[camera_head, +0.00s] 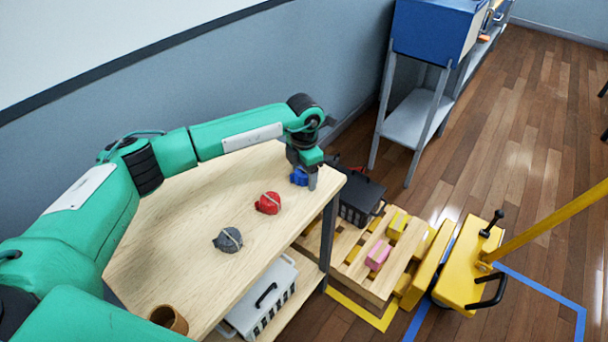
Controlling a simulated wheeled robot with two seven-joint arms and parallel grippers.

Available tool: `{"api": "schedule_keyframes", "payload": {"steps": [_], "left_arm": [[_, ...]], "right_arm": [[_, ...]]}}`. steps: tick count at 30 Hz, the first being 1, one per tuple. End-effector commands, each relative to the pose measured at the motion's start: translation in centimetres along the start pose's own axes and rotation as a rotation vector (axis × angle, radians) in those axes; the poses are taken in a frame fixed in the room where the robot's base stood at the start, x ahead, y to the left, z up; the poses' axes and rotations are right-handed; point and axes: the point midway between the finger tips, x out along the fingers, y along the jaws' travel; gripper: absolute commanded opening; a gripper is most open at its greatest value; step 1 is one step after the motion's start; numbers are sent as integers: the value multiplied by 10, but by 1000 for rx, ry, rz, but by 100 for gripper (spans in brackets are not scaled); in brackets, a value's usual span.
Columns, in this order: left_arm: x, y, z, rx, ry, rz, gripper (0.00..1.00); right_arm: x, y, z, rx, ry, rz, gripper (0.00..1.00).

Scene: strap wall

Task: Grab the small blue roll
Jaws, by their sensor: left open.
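The small blue roll (299,178) lies on the wooden table near its far right corner. My left gripper (304,182) points down right at it, with a finger beside the roll's right side. The gripper partly hides the roll, and I cannot tell if the fingers touch it. The left gripper is open. My right gripper is not in view.
A red roll (267,203) and a grey roll (228,240) lie on the wooden table (185,225) nearer me. A brown cup (168,319) stands at the near edge. A wall runs behind. A pallet (352,262) and yellow pallet jack (462,270) stand right.

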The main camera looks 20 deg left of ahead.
Motion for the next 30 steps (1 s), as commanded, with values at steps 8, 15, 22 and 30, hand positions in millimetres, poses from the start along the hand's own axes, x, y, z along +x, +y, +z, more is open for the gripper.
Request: {"api": "schedule_keyframes", "payload": {"steps": [8, 15, 22, 30], "left_arm": [[0, 0, 0, 0, 0, 0, 29], [-1, 0, 0, 0, -1, 0, 22], [-10, 1, 1, 0, -3, 1, 22], [-59, 1, 1, 0, -5, 3, 22]], "right_arm": [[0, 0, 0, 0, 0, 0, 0], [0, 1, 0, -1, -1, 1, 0], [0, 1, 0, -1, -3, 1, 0], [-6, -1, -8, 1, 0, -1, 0]]}}
